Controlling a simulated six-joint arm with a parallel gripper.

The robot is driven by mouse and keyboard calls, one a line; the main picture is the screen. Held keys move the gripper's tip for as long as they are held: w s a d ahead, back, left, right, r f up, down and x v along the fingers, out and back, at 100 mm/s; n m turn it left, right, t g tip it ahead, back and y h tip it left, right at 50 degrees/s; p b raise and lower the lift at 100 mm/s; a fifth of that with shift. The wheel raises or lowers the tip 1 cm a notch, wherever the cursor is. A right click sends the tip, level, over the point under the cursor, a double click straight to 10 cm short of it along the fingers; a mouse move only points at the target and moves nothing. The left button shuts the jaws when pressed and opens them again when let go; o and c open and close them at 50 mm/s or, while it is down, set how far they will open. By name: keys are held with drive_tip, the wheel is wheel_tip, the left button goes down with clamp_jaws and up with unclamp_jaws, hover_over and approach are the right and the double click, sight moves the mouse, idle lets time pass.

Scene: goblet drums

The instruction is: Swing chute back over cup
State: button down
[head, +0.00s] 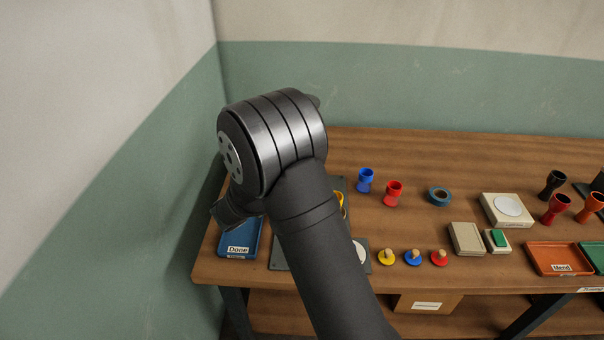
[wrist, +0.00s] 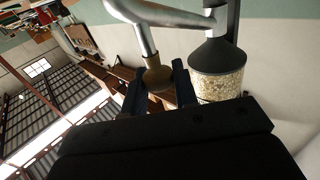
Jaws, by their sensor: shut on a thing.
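In the wrist view a bent metal tube, which looks like the chute (wrist: 160,13), ends in a flared tan piece (wrist: 157,76). My gripper (wrist: 158,84) is shut on this tan piece, one dark finger on each side. Right beside it stands a clear hopper (wrist: 217,84) filled with pale grains under a dark cone top. In the head view my own arm hides the gripper, the chute and the hopper. I cannot tell which thing is the cup.
A blue tray marked Done (head: 239,240) lies at the table's left end. A blue goblet (head: 365,181), a red goblet (head: 393,194) and a tape roll (head: 438,197) stand right of my arm. Several coloured discs with pegs (head: 413,258) line the front. Bare wood lies between.

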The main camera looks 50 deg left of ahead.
drive_tip(key=shift+s+a+h, duration=0.15)
drive_tip(key=shift+a+h, duration=0.1)
drive_tip(key=shift+h, duration=0.15)
drive_tip(key=c, duration=1.2)
unclamp_jaws()
drive_tip(key=s, duration=1.7)
drive_tip(key=shift+s+a, duration=0.1)
drive_tip(key=shift+s, duration=0.15)
drive_tip(key=shift+w, duration=0.1)
drive_tip(key=w, duration=1.7)
drive_tip(key=shift+w, duration=0.2)
drive_tip(key=shift+s, duration=0.15)
